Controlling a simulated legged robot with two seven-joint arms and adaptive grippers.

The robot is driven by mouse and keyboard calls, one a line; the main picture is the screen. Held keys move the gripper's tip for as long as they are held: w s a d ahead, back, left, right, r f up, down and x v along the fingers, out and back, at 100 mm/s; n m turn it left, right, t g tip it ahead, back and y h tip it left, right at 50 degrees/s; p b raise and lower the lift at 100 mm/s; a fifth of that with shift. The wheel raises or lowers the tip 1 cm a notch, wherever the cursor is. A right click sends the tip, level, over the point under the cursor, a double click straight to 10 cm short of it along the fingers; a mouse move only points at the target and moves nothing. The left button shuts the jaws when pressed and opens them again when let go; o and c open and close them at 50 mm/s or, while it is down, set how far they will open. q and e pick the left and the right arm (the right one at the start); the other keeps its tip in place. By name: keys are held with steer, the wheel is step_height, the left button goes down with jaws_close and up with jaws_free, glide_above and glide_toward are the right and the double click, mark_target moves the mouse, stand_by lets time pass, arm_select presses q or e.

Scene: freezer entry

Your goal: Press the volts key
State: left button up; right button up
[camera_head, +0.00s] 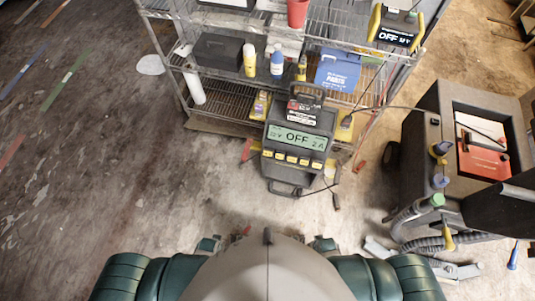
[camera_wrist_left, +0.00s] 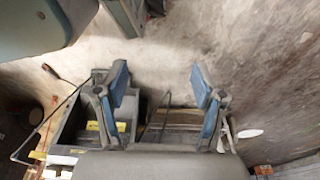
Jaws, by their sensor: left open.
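A dark grey charger (camera_head: 299,150) stands upright on the floor in front of the wire shelf in the head view. Its lit green display (camera_head: 296,138) reads OFF, with smaller figures at each side. A row of several yellow keys (camera_head: 291,159) runs below the display. Their labels are too small to read, so I cannot tell which is the volts key. My left gripper (camera_wrist_left: 160,80) shows in the left wrist view with its two blue-padded fingers wide apart and nothing between them.
The wire shelf (camera_head: 226,88) holds bottles, a blue parts case (camera_head: 338,70) and another OFF-display unit (camera_head: 396,29). A dark cart (camera_head: 425,140) with a red item stands right, hoses beside it. Cables lie near the charger. Floor at left (camera_head: 100,170) is mostly clear.

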arm_select(q)
steer(key=shift+d, duration=0.15)
steer(key=c, duration=1)
jaws_close()
